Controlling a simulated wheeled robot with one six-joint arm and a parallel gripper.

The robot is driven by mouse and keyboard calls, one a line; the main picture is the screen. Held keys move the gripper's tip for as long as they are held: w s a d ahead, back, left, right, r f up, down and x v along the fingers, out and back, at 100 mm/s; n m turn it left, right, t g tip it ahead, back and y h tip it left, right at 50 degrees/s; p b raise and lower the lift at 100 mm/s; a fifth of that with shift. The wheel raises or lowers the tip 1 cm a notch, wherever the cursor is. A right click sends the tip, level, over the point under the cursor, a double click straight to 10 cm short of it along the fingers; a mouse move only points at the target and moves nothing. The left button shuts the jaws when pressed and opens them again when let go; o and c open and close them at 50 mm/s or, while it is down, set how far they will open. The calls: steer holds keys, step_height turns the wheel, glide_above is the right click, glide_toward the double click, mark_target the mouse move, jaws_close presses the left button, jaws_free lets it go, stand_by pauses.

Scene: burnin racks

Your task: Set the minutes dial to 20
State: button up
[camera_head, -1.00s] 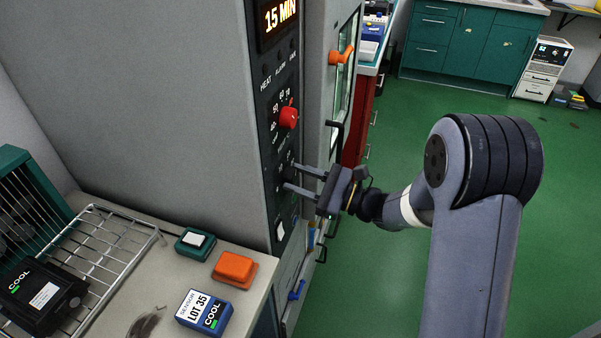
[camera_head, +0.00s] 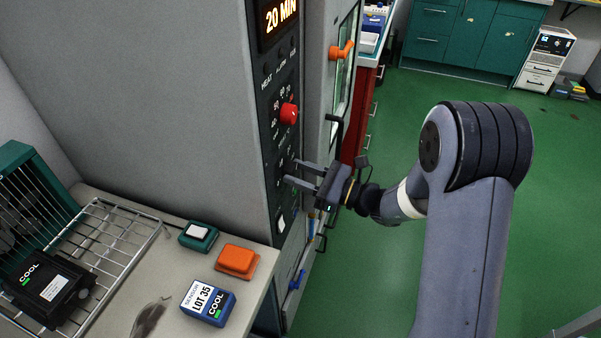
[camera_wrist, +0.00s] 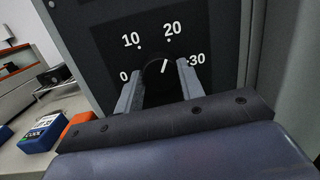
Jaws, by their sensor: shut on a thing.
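The minutes dial (camera_wrist: 158,70) is a dark knob with a white pointer line, on a black panel marked 0, 10, 20 and 30. In the wrist view its pointer leans slightly right of upright, toward the 20 mark. My gripper (camera_wrist: 160,85) has one finger on each side of the dial and is shut on it. In the head view my gripper (camera_head: 292,172) reaches the panel from the right, and its fingers hide most of the dial. The display (camera_head: 281,14) at the top of the panel reads 20 MIN in orange.
A red knob (camera_head: 289,114) sits above the dial and a white switch (camera_head: 281,225) below it. An orange handle (camera_head: 342,50) is on the cabinet at right. A bench at lower left holds a blue LOT 35 box (camera_head: 208,303), an orange block (camera_head: 237,260) and a wire rack (camera_head: 100,245).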

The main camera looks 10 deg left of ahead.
steer(key=o, duration=1)
steer(key=d, duration=0.3)
steer(key=s+d+f, duration=0.1)
steer(key=d, duration=0.3)
steer(key=d+b, duration=0.1)
steer(key=d, duration=0.2)
steer(key=shift+s+d+f, duration=0.15)
steer(key=shift+s+d, duration=0.1)
steer(key=shift+d, duration=0.05)
steer(key=a, duration=0.3)
steer(key=w+a, duration=0.1)
steer(key=a, duration=0.3)
steer(key=a+r+p, duration=0.1)
steer(key=a, duration=0.2)
steer(key=shift+w+a+r, duration=0.1)
steer(key=shift+w+a, duration=0.2)
steer(key=shift+a, duration=0.05)
steer(key=shift+d, duration=0.1)
